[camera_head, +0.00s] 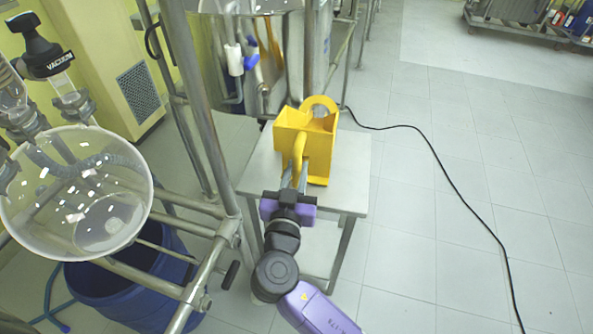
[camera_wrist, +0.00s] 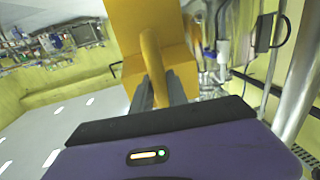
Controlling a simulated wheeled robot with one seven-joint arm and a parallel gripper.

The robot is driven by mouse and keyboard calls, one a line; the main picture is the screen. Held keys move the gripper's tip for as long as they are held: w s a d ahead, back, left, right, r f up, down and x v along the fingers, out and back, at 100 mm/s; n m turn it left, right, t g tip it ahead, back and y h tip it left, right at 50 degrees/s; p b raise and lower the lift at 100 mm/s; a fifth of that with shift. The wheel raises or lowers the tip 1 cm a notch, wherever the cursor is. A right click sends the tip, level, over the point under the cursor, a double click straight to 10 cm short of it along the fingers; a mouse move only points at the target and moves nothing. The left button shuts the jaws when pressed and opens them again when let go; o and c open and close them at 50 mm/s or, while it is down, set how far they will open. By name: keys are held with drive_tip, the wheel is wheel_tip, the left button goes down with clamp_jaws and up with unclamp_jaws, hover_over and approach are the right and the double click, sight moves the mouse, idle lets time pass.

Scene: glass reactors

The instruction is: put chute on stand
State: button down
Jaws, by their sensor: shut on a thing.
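The chute is a yellow, box-like piece (camera_head: 318,145) with a ring-shaped end and a curved handle. It is at or just above the small metal stand (camera_head: 350,193) in the head view; I cannot tell whether it touches the top. My gripper (camera_head: 295,175) reaches in from the front and is shut on the chute's handle. In the wrist view the yellow chute (camera_wrist: 185,50) fills the upper middle, and my gripper's grey fingers (camera_wrist: 160,95) are on either side of its handle. The fingertips are partly hidden by the handle.
A glass reactor vessel (camera_head: 75,195) on a metal pipe frame (camera_head: 205,120) stands at the left, with a blue bin (camera_head: 130,285) below it. A black cable (camera_head: 450,180) runs along the floor at the right. The tiled floor there is otherwise open.

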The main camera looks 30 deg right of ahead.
drive_tip(key=shift+f, duration=0.1)
drive_tip(key=c, duration=1.7)
unclamp_jaws()
drive_tip(key=shift+f, duration=0.1)
drive_tip(key=shift+c, duration=0.2)
drive_tip(key=o, duration=0.4)
drive_tip(key=shift+o, duration=0.2)
drive_tip(key=shift+r, duration=0.2)
drive_tip(key=b+v, duration=0.2)
drive_tip(key=v, duration=1)
drive_tip(key=shift+b, duration=0.35)
drive_tip(key=shift+f, duration=0.1)
